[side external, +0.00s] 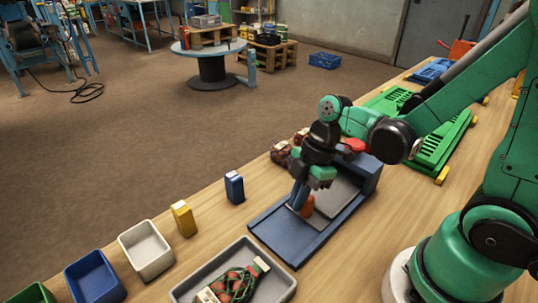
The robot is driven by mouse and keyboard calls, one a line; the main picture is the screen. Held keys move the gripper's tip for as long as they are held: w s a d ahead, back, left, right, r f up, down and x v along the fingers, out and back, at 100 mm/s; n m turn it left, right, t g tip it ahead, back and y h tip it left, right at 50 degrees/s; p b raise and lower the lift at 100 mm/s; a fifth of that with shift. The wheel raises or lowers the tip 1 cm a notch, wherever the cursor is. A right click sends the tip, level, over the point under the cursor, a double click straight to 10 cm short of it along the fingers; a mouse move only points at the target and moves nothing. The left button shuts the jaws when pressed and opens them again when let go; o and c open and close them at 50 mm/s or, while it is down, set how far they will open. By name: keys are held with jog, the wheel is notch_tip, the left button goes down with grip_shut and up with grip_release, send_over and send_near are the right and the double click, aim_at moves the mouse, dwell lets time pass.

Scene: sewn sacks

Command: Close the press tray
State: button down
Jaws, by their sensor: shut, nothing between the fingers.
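The press (371,174) is a dark blue block on the wooden table, partly hidden behind my arm. Its blue tray (285,241) extends from it toward the lower left, with a grey plate (341,190) on it. My gripper (299,208) points down over the tray, its fingers shut and empty. A red round part (354,145) shows behind my wrist, above the press.
A grey tray (186,292) holding a netted sack of red-brown items (235,284) lies in front. White (147,249), blue (94,279) and green bins stand left, with yellow (184,218) and blue (234,187) blocks. Dark red sacks (281,152) sit behind the press; green racks (440,140) are right.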

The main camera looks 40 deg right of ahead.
jog(key=a, duration=0.3)
jog(key=shift+w+a, duration=0.35)
jog(key=d+r+m+t, duration=0.1)
jog(key=r+m, duration=0.2)
jog(key=d+r+m+t+h, duration=0.1)
jog(key=d+r+m, duration=0.1)
jog(key=r, duration=0.1)
jog(key=d+r+m+t+h, duration=0.1)
jog(key=d+r+m, duration=0.1)
jog(key=r+m, duration=0.1)
jog(key=shift+s+d+m+t, duration=0.1)
jog(key=shift+s+m+t, duration=0.15)
jog(key=shift+m+t, duration=0.05)
jog(key=m+t, duration=0.1)
jog(key=m, duration=0.1)
jog(key=d+m+h, duration=0.1)
jog(key=m, duration=0.1)
jog(key=m+t, duration=0.1)
jog(key=m, duration=0.1)
jog(key=shift+w+d+r+m+t+h, duration=0.15)
jog(key=shift+w+m+t+h, duration=0.15)
jog(key=shift+w+h, duration=0.1)
